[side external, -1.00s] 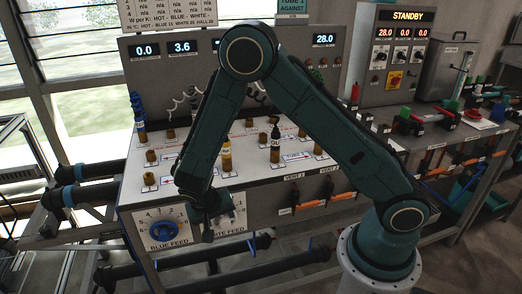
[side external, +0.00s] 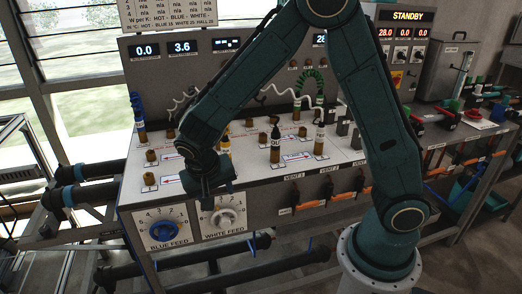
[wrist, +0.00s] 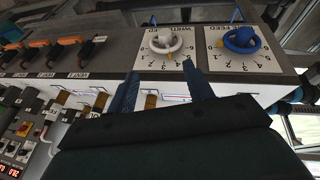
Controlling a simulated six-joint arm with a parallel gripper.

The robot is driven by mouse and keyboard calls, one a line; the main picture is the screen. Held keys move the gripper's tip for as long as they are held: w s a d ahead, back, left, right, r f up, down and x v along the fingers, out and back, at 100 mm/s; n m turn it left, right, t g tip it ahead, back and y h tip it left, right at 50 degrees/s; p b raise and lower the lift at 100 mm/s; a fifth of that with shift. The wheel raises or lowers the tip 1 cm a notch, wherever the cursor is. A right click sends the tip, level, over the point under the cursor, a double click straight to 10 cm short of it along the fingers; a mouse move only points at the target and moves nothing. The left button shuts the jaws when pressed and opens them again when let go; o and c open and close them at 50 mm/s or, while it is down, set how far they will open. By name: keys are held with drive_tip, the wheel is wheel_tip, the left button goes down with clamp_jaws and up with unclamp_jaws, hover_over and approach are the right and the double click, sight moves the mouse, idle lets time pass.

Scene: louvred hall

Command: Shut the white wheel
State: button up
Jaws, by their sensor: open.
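The white wheel (side external: 223,218) is a small handwheel on a numbered plate marked WHITE FEED, on the front panel of the bench. My gripper (wrist: 160,70) is open and empty. Its two fingers reach toward the white plate in the wrist view, and the wheel lies beyond the tips, apart from them. In the side view my gripper (side external: 211,188) is above the white wheel, at the bench's front edge; its fingertips are hard to make out.
The blue wheel (side external: 164,231), marked BLUE FEED, sits just left of the white one. Orange-handled vent valves (side external: 312,204) line the panel to the right. Brown and black-topped fittings (side external: 275,147) stand on the bench top. Dark pipes (side external: 270,262) run below.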

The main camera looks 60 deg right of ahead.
drive_tip(key=s+d+r+n+t+y, duration=0.1)
drive_tip(key=s+d+r+n+y, duration=0.1)
drive_tip(key=s+r, duration=0.5)
drive_tip(key=shift+s+d+r+n+t+y, duration=0.35)
drive_tip(key=shift+d+r+n, duration=0.25)
drive_tip(key=shift+r, duration=1.9)
drive_tip(key=m+h, duration=0.2)
drive_tip(key=m, duration=0.2)
approach(225, 223)
drive_tip(key=v, duration=0.4)
drive_tip(key=shift+w+a+r, duration=0.2)
drive_tip(key=shift+a+r, duration=0.05)
drive_tip(key=shift+s+x, duration=0.15)
drive_tip(key=shift+x, duration=3.25)
drive_tip(key=shift+s+x, duration=0.15)
drive_tip(key=shift+x, duration=3.25)
